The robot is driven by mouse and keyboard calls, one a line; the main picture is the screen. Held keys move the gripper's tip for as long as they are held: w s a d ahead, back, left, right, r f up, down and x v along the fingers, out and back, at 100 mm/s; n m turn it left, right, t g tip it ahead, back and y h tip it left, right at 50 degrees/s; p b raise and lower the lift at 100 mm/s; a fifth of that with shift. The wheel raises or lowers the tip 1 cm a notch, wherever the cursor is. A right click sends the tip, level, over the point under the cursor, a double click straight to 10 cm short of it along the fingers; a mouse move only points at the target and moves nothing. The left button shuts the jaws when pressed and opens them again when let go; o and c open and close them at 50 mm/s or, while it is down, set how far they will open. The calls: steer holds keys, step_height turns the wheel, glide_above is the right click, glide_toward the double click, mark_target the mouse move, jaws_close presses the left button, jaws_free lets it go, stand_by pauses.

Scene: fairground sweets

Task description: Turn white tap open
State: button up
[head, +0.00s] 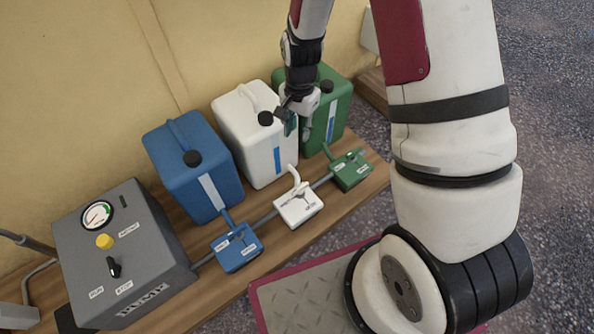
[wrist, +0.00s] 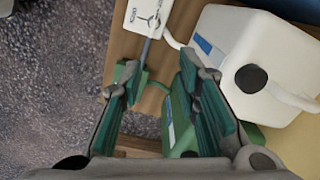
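The white tap (head: 298,204) is a small white box with labels and a small handle on top, in front of the white canister (head: 262,150). The handle's exact setting is too small to read. In the wrist view the white tap (wrist: 144,17) is at the top edge, partly cut off, beyond my fingertips. My gripper (head: 298,128) points down in front of the white and green canisters, above and behind the white tap and apart from it. In the wrist view my gripper (wrist: 160,74) has its green-padded fingers spread with nothing held between them.
A blue tap (head: 237,247) and a green tap (head: 351,170) flank the white one, joined by a grey pipe. Blue (head: 196,175) and green (head: 338,105) canisters stand behind. A grey pump box (head: 125,250) is at left on the wooden bench (head: 345,205).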

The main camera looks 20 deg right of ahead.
mark_target(300, 187)
steer(key=f+m+b, duration=0.1)
steer(key=f, duration=0.9)
steer(key=f+m+b, duration=0.1)
steer(key=f, duration=0.8)
steer(key=f+m+b, duration=0.1)
steer(key=f, duration=0.9)
steer(key=shift+s+d+f+m, duration=0.3)
steer(key=shift+s+m, duration=0.05)
steer(key=shift+m, duration=0.05)
jaws_close()
